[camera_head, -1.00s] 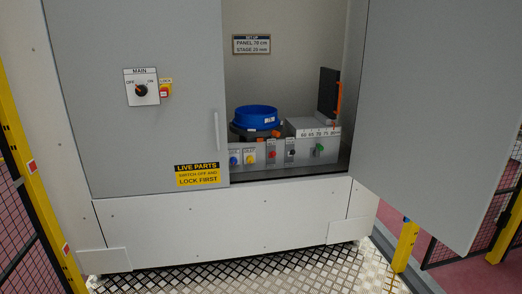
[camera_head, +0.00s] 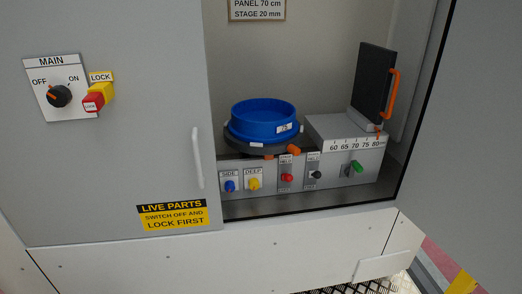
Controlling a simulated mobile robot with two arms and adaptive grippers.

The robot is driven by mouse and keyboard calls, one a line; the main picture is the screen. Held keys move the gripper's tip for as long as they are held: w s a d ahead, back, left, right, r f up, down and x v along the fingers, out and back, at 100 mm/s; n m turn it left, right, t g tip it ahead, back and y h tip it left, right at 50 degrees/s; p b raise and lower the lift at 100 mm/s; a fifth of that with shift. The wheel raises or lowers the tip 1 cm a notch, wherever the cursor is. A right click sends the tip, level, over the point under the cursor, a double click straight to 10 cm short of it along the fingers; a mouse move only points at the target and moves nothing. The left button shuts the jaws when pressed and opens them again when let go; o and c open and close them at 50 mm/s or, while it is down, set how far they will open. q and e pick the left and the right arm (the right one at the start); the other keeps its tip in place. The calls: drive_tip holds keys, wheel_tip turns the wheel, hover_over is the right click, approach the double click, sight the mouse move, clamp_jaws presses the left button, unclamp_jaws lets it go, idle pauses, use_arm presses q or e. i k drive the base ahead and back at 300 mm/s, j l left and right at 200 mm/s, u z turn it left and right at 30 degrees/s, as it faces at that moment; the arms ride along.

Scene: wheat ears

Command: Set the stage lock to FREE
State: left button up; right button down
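A row of controls sits on the grey front inside the open cabinet. A red knob (camera_head: 287,178) and a black knob (camera_head: 316,175) each have a small plate above that seems to read HELD. Their upper words are too small to tell which is the stage lock. A blue ring-shaped tub (camera_head: 264,121) sits on a dark round stage (camera_head: 262,146) with orange parts at its edge. A sign (camera_head: 257,9) reads PANEL 70 cm, STAGE 20 mm. Neither of my grippers is in view.
A blue knob (camera_head: 230,186), a yellow knob (camera_head: 254,184) and a green knob (camera_head: 356,167) share the row. A dark panel (camera_head: 373,83) with an orange handle stands above a 60–80 scale. The MAIN switch (camera_head: 59,96) points toward OFF, beside a red-and-yellow LOCK (camera_head: 96,97). An open door (camera_head: 470,130) flanks the right.

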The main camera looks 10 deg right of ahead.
sight(289, 178)
drive_tip(key=i+l+u, duration=0.25)
drive_tip(key=i, duration=0.15)
drive_tip(key=i+l+u, duration=0.1)
drive_tip(key=i+u, duration=0.2)
drive_tip(key=i, duration=0.15)
